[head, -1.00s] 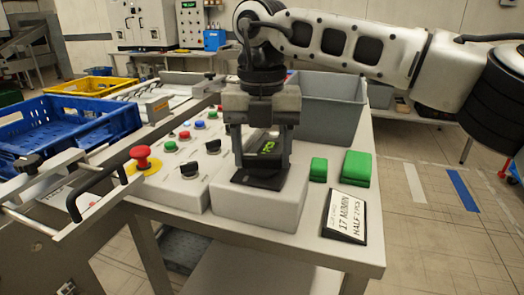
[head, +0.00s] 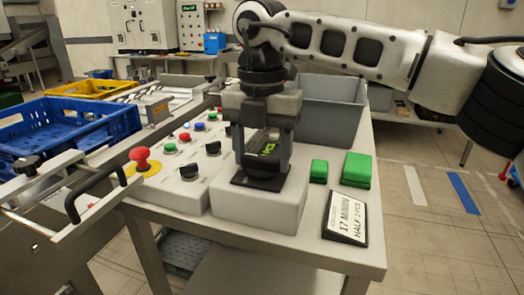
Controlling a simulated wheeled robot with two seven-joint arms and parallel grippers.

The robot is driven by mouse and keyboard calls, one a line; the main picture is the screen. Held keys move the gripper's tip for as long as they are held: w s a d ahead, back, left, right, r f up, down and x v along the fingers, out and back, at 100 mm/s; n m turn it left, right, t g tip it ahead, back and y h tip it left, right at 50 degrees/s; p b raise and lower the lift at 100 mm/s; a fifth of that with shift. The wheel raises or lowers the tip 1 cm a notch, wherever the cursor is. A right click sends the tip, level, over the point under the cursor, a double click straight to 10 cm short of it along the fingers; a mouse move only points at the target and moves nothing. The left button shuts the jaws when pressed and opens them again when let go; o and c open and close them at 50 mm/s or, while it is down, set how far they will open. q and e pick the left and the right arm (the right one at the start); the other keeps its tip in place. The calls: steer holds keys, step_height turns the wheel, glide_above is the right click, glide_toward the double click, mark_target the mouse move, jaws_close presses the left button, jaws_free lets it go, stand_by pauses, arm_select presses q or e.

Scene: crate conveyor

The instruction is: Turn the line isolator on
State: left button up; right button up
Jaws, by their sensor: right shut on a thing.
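The line isolator appears to be the pale grey box (head: 262,208) at the near edge of the console table, with a black square plate (head: 246,180) on top. My right gripper (head: 261,168) points straight down over it. Its two fingers are closed on a dark part, seemingly the isolator's handle (head: 262,156), between them just above the plate. Green lettering shows between the fingers. The fingers hide much of the handle, so its exact angle is hard to read. My left gripper is not in the head view.
A sloped panel (head: 168,188) with a red mushroom button (head: 140,156), knobs and coloured buttons stands left of the isolator. Two green blocks (head: 357,168) and a sign (head: 345,216) lie to its right. A grey bin (head: 330,108) stands behind. A blue crate (head: 70,126) is at left.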

mark_target(262, 157)
steer(key=o, duration=1)
arm_select(q)
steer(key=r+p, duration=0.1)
steer(key=p, duration=0.2)
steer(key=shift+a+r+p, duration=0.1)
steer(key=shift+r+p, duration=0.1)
steer(key=shift+p, duration=0.1)
arm_select(e)
step_height(262, 157, up, 16)
steer(key=shift+r, duration=0.1)
